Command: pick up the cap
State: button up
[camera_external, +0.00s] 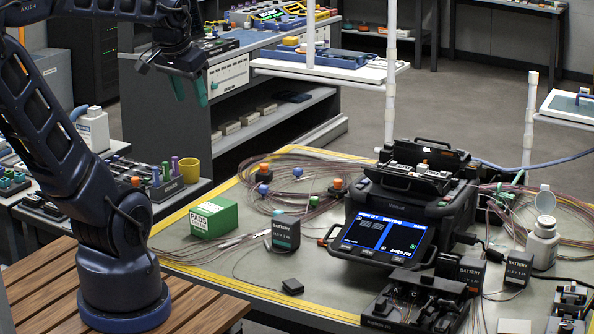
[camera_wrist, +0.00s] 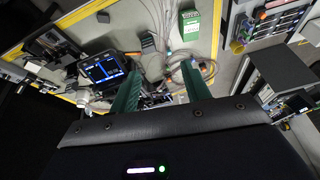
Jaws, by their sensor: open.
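I cannot tell whether this cap is loose or hinged. A small flat black piece (camera_external: 292,286) lies near the table's front; it is too small to identify. My gripper (camera_external: 190,98) hangs high at the upper left, far from the bottle. Its two green fingers are apart with nothing between them, as the wrist view (camera_wrist: 158,72) also shows. I cannot pick out the cap in the wrist view.
The fusion splicer (camera_external: 385,232) stands mid-table, also visible in the wrist view (camera_wrist: 103,70). A green box (camera_external: 213,218), a black battery (camera_external: 286,233) and coiled fibres lie to its left. White posts (camera_external: 391,90) hold raised shelves behind. A yellow cup (camera_external: 191,170) stands on the left bench.

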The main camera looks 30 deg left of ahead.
jog(key=w+f+m+g, duration=0.1)
jog(key=w+f+m, duration=0.3)
jog(key=w, duration=0.8)
jog(key=m+g, duration=0.3)
jog(key=m, duration=1.2)
send_over(278, 211)
jog(key=f, duration=3.1)
jog(key=shift+s+d+f, duration=0.3)
jog(key=shift+d+f, duration=0.1)
jog(key=shift+w+a+f, duration=0.15)
jog(key=shift+f, duration=1.2)
jog(key=shift+w+a+f, duration=0.15)
jog(key=shift+f, duration=1.15)
grip_shut()
jog(key=shift+r, duration=0.1)
